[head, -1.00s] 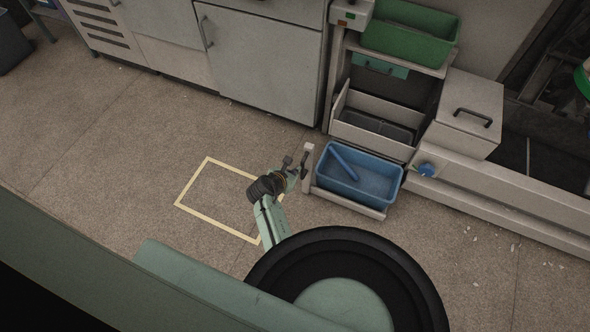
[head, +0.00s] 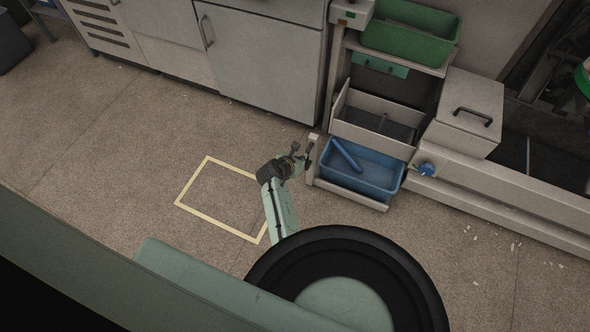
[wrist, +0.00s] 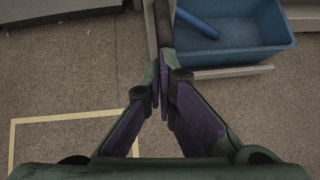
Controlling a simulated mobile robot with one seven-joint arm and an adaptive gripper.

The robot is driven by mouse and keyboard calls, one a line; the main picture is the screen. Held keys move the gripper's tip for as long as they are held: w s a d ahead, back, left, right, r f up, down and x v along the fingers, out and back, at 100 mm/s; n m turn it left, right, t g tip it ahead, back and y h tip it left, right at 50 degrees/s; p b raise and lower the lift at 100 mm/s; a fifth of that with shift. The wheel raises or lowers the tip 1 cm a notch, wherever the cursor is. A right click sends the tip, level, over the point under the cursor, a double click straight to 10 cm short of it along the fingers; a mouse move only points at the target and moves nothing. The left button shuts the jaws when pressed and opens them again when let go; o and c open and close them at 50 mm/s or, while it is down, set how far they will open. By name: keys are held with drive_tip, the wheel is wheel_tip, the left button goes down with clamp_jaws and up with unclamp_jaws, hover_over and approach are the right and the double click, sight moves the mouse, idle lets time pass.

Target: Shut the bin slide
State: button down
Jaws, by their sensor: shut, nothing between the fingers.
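The bin slide (head: 352,198) is a pale low tray at the bottom of the shelf unit, pulled partly out. It carries a blue bin (head: 377,180) with a blue rod (head: 346,155) in it, also seen in the wrist view (wrist: 253,50). A dark upright handle (wrist: 164,28) stands at the slide's left front corner by a pale post. My gripper (wrist: 161,88) is shut and empty, its fingertips together at the near end of the handle. They appear to touch it, but contact is not certain. In the head view my gripper (head: 303,162) is just left of the slide.
A pale drawer (head: 372,136) with dark contents and a green bin (head: 410,35) sit above. A lidded box (head: 466,113) and a ledge with a blue knob (head: 427,169) stand to the right. A yellow floor outline (head: 222,200) lies left on open floor.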

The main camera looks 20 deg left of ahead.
drive_tip(key=w+b, duration=0.5)
drive_tip(key=w, duration=1.2)
drive_tip(key=shift+d, duration=0.3)
drive_tip(key=shift+s, duration=0.1)
